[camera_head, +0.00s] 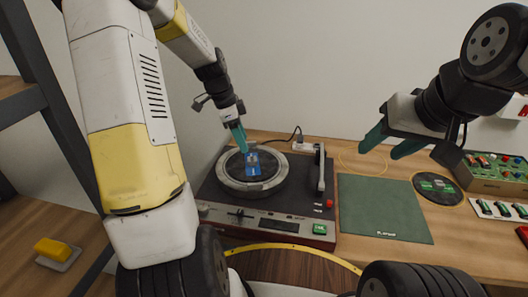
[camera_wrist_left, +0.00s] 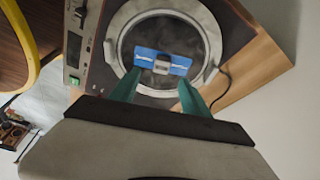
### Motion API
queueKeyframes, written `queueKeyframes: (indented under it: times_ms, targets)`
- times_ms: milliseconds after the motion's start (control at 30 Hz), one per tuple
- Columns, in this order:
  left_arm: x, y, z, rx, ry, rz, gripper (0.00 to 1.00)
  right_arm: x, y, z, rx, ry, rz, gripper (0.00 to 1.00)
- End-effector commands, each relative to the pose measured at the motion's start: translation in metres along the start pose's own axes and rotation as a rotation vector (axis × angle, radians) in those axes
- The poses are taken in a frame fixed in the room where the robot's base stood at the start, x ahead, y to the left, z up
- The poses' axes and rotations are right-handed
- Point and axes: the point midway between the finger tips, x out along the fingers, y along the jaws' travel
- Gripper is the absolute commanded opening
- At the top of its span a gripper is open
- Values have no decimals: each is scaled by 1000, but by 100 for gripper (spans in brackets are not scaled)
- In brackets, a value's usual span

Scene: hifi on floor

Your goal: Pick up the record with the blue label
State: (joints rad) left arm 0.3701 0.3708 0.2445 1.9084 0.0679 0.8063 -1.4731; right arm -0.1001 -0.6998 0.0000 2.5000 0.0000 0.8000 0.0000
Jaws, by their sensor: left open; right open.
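A turntable (camera_head: 225,208) stands on the wooden table, with a dark disc (camera_head: 230,168) on its platter. A blue rectangular piece with a grey block in its middle (camera_head: 252,158) lies on the disc; it also shows in the left wrist view (camera_wrist_left: 178,60). I cannot tell whether the disc has a blue label. My left gripper (camera_head: 240,138) is open and empty just above the platter; its fingertips (camera_wrist_left: 157,90) point at the blue piece, apart from it. My right gripper (camera_head: 385,147) is open and empty above the green mat's back edge. A dark record with a green label (camera_head: 437,186) lies at right.
A green mat (camera_head: 382,208) lies right of the turntable. The tonearm (camera_head: 320,170) stands along the turntable's right side. A crate of small parts (camera_head: 495,172) and a white strip with green pieces (camera_head: 498,209) are at far right. A dark shelf frame (camera_head: 45,85) is at left.

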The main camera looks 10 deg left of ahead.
Motion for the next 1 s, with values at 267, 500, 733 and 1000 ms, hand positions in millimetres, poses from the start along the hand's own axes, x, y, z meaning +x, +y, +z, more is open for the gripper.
queueKeyframes:
  times_ms: [267, 500, 733, 1000]
  targets:
    - [30, -1, 0, 9, 2, 5, 55, 0, 0, 0, 0, 0, 0, 50]
    - [64, -4, -2, 8, 1, 7, 55, 0, 0, 0, 0, 0, 0, 50]
    - [79, -4, -2, 8, 0, 2, 55, 0, 0, 0, 0, 0, 0, 50]
    - [79, -4, -2, 8, 0, 2, 35, 0, 0, 0, 0, 0, 0, 50]
